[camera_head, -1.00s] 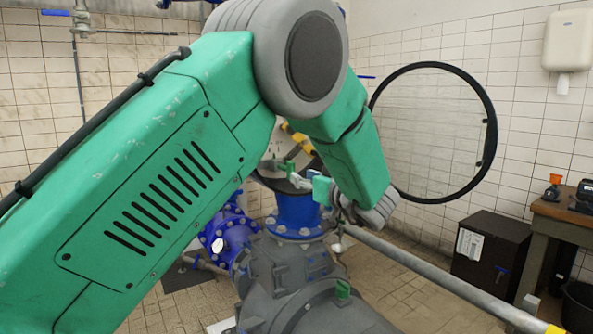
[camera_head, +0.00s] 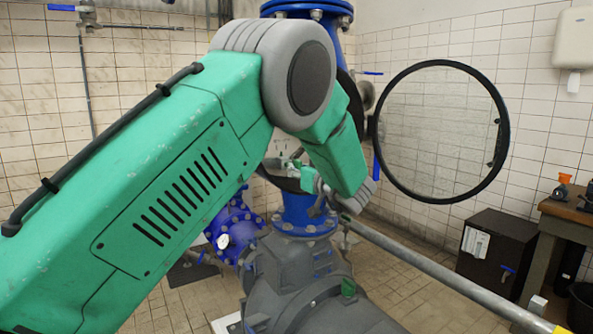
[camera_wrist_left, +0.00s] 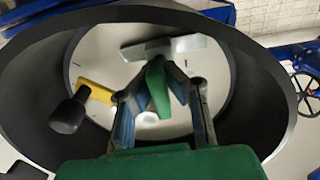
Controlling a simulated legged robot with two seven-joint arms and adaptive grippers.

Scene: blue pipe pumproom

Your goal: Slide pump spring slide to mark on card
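My left gripper (camera_wrist_left: 160,95) reaches into a round dark housing in the left wrist view. Its two fingers close in on both sides of a green slide handle (camera_wrist_left: 157,88) and appear shut on it. Behind the handle is a pale round face (camera_wrist_left: 105,55), with a grey-white bar (camera_wrist_left: 163,47) across its upper part. No mark on a card can be made out. In the head view the gripper (camera_head: 312,185) is small and partly hidden by my green arm, beside the pale face above the blue pipe neck. My right gripper is in neither view.
A yellow lever with a black knob (camera_wrist_left: 68,115) sits left of the gripper inside the housing. A round glass cover (camera_head: 440,130) stands open to the right. A grey rail (camera_head: 440,265) runs below it. A dark cabinet (camera_head: 493,255) stands farther right.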

